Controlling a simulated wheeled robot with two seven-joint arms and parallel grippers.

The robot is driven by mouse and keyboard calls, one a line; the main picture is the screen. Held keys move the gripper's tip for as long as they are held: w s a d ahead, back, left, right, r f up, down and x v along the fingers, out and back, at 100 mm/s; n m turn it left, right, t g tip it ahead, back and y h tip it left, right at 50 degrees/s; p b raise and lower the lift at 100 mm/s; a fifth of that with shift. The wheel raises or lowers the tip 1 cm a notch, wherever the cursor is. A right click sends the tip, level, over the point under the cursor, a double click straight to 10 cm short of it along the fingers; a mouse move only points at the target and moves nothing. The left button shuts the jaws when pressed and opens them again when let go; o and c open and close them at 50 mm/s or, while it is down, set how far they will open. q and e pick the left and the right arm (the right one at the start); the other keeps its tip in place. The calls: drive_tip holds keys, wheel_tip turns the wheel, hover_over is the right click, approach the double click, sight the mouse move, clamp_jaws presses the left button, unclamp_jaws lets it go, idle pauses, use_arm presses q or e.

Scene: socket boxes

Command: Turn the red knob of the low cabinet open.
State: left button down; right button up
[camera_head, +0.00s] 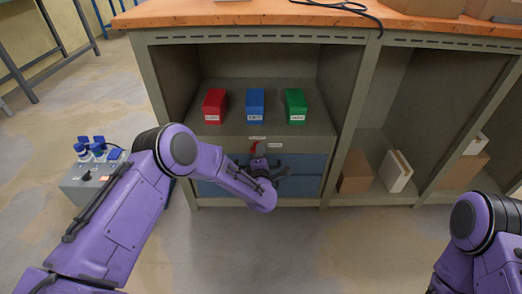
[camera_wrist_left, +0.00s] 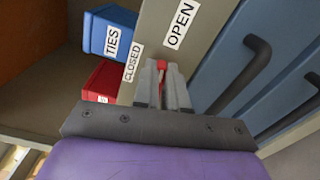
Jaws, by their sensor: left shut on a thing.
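The low cabinet (camera_head: 330,178) has blue fronts below an open shelf. The red knob (camera_head: 254,149) sits on the panel just under that shelf, near two small white labels. My left gripper (camera_head: 258,156) reaches it from the front and hides part of it. In the left wrist view the fingers (camera_wrist_left: 162,88) are shut on the red knob (camera_wrist_left: 161,66), and only a little red shows between them. The OPEN label (camera_wrist_left: 180,25) is on the upper right of the knob and the CLOSED label (camera_wrist_left: 133,62) on its left. My right gripper is out of view.
Red (camera_head: 214,106), blue (camera_head: 255,105) and green (camera_head: 295,106) bins stand on the shelf above. Dark handles (camera_wrist_left: 243,72) stick out from the blue fronts beside my left gripper. A grey box with blue-topped parts (camera_head: 88,180) stands on the floor at left.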

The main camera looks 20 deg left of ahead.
use_arm(q)
drive_tip(key=shift+f+m, duration=0.2)
drive_tip(key=shift+m, duration=0.9)
drive_tip(key=c, duration=1.2)
unclamp_jaws()
drive_tip(key=p+v, duration=0.3)
drive_tip(key=v, duration=0.7)
drive_tip(key=shift+s+d+p, duration=0.1)
drive_tip(key=shift+s+p, duration=0.2)
